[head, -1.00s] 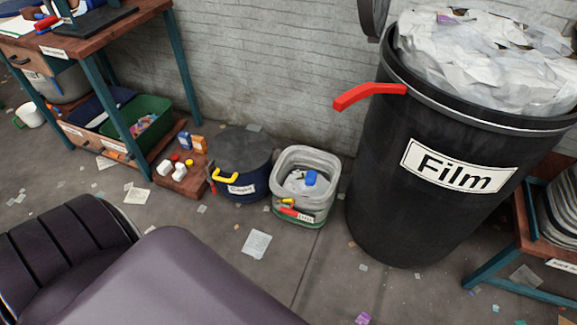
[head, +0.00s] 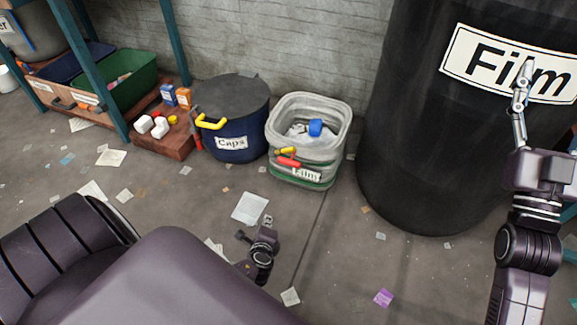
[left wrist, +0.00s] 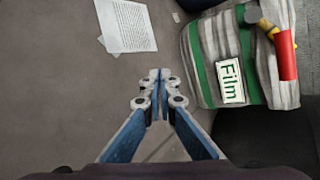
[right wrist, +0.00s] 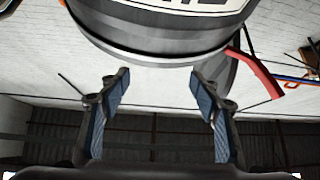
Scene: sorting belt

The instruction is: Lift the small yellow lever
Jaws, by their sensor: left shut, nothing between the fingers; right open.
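The small grey-and-green Film bin (head: 330,150) stands on the floor by the wall. A small yellow lever (head: 285,150) sticks out at its front left, just above a red lever (head: 288,162). In the left wrist view the yellow lever (left wrist: 262,24) is at upper right, beside the red one (left wrist: 286,55). My left gripper (head: 267,220) is low, in front of the bin and apart from it; in the left wrist view its fingers (left wrist: 158,78) are shut and empty. My right gripper (head: 525,72) is raised before the large black bin; in the right wrist view its fingers (right wrist: 160,85) are open and empty.
A blue Caps bin (head: 232,120) with a larger yellow handle (head: 211,122) stands left of the small bin. The large black Film bin (head: 430,140) stands to the right. Paper scraps lie on the otherwise open floor (head: 330,240) in front.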

